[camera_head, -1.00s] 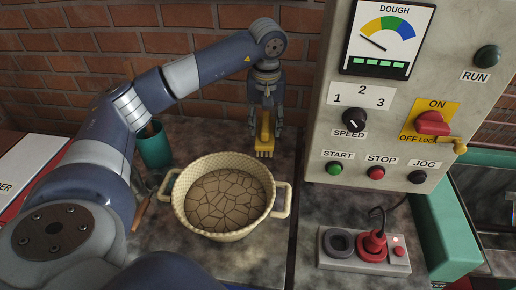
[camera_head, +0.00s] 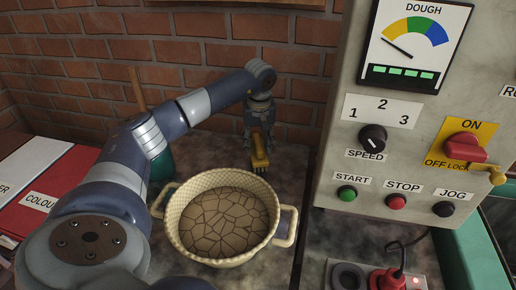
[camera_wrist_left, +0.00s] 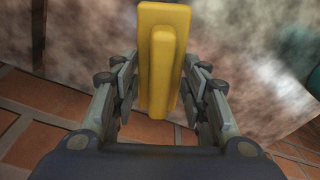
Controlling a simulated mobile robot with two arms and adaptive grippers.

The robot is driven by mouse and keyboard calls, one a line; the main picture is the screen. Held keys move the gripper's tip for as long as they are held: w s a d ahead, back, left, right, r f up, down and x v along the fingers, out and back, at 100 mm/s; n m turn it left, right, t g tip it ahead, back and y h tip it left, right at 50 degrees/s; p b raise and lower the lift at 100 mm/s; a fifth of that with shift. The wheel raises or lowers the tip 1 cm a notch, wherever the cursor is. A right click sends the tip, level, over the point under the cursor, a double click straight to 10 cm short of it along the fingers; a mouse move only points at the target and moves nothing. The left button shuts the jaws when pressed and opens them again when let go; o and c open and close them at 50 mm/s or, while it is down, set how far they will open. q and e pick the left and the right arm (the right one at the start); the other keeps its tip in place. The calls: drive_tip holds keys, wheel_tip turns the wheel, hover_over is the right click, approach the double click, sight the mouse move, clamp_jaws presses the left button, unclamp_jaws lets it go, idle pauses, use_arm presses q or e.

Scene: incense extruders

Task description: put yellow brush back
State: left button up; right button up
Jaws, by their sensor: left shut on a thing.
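The yellow brush (camera_head: 260,152) is held in my left gripper (camera_head: 260,138), upright with its bristle end down, behind and to the right of the basin. In the left wrist view the yellow brush (camera_wrist_left: 160,62) stands between the two fingers of my left gripper (camera_wrist_left: 160,85), which are closed around it. Whether the brush's lower end touches the counter I cannot tell. My right gripper does not show.
A cream basin (camera_head: 169,215) with cracked brown contents stands on the counter. A green cup (camera_head: 161,166) is partly hidden behind my left arm. A control panel (camera_head: 400,150) stands at right, with a red plug (camera_head: 386,281) below. Brick wall behind.

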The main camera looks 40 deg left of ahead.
sight(259, 145)
use_arm(q)
drive_tip(key=shift+f, duration=1.05)
drive_tip(key=shift+f, duration=0.15)
drive_tip(key=o, duration=1)
drive_tip(key=r, duration=0.4)
drive_tip(key=d+r, duration=0.1)
drive_tip(key=r, duration=0.3)
drive_tip(key=s+r, duration=0.1)
drive_tip(key=r, duration=0.3)
drive_tip(key=shift+d+r, duration=0.15)
